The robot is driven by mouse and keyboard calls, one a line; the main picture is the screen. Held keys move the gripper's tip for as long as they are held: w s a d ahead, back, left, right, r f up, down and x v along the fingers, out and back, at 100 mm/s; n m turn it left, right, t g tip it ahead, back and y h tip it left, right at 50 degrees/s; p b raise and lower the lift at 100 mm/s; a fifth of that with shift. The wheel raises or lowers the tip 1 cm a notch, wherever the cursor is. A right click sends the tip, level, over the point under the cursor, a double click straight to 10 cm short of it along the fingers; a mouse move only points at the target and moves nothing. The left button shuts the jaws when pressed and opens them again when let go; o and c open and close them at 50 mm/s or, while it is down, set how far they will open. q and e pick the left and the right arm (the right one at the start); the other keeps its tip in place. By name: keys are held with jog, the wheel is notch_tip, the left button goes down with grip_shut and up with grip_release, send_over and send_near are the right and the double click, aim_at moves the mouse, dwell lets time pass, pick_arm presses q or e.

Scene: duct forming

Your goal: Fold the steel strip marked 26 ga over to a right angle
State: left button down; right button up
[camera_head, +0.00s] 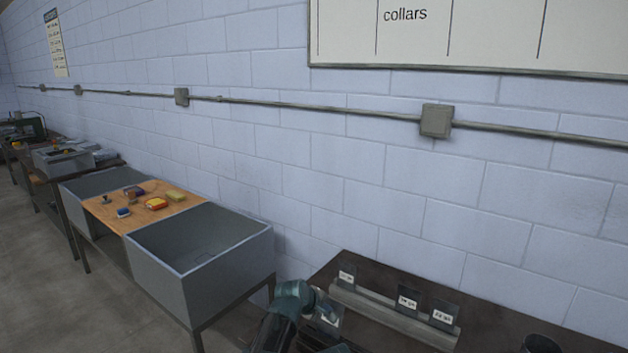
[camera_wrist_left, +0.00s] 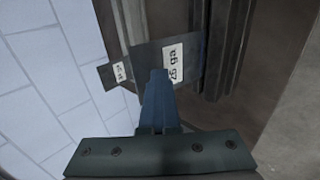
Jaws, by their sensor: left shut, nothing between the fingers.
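The steel strip marked 26 ga (camera_wrist_left: 190,50) is a dark plate with a white label, beside a long grooved metal bar in the left wrist view. In the head view, a labelled strip (camera_head: 333,319) beside my left gripper is partly hidden, and its mark is too small to read. My left gripper (camera_head: 322,303) is shut and empty at the left end of the metal bar (camera_head: 385,313). Its closed fingertips (camera_wrist_left: 159,74) overlap the strip's lower edge in the wrist view; I cannot tell whether they touch. The strip's bend angle is unclear. My right gripper is out of view.
Other labelled strips (camera_head: 409,298) stand upright along the bar on the dark bench (camera_head: 500,322). A dark round container (camera_head: 541,344) is at the bench's front right. A grey bin (camera_head: 200,262) and a wooden board (camera_head: 110,212) with small items are left. The wall rises behind.

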aim_at(333, 301)
pick_arm(q)
jog(key=shift+w+d+r, duration=0.1)
jog(key=shift+w+d, duration=0.2)
jog(key=shift+w, duration=0.2)
jog(key=shift+w+d, duration=0.5)
jog(key=shift+w, duration=0.05)
jog(key=shift+w, duration=0.1)
jog(key=shift+w+d+f+b, duration=0.4)
jog(key=shift+w+d+b, duration=0.05)
jog(key=shift+w, duration=0.05)
jog(key=shift+f, duration=0.1)
dwell(0.4)
jog(key=shift+w+d+f+b, duration=0.25)
jog(key=shift+w+f+b, duration=0.1)
jog(key=shift+w, duration=0.15)
